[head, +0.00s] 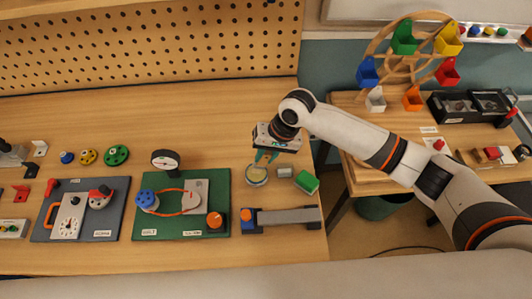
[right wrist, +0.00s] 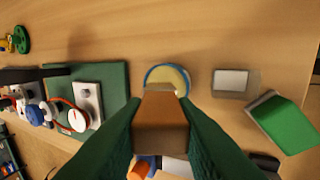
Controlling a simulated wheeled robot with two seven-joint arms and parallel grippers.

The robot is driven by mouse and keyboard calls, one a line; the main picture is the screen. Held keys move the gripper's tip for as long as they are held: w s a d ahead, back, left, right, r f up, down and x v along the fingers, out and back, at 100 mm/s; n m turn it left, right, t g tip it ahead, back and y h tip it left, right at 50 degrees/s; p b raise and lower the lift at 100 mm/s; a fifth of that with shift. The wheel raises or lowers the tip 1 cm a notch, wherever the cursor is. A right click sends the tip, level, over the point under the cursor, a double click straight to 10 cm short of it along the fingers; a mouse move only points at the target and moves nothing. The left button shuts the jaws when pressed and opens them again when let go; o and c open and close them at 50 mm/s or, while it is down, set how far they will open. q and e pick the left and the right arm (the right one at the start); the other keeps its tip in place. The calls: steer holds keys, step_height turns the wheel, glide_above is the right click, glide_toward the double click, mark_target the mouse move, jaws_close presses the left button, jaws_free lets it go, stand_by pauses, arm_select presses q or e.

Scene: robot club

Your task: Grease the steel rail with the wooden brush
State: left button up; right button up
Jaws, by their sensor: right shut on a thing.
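My right gripper (head: 266,157) is shut on the wooden brush (right wrist: 160,122), whose brown block end fills the space between the green fingers in the right wrist view. The brush points down over a round tin of pale grease (head: 257,177); the tin also shows in the right wrist view (right wrist: 167,74), partly behind the brush. I cannot tell whether the bristles touch the grease. The steel rail (head: 285,216) lies flat along the bench's front, below the tin in the head view, between dark end blocks. My left gripper is out of view.
A small grey block (head: 285,172) and a green-topped block (head: 306,181) stand right of the tin. A green board with a belt and pulleys (head: 180,227) lies left of the rail. A dark board (head: 80,232) is farther left. The bench behind the tin is clear.

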steer(key=shift+f, duration=0.4)
steer(key=shift+s+f+p, duration=0.1)
steer(key=shift+f+p, duration=0.05)
steer(key=shift+p, duration=0.25)
stand_by(2.3)
step_height(320, 180, up, 5)
steer(key=p, duration=0.6)
steer(key=shift+r, duration=1.1)
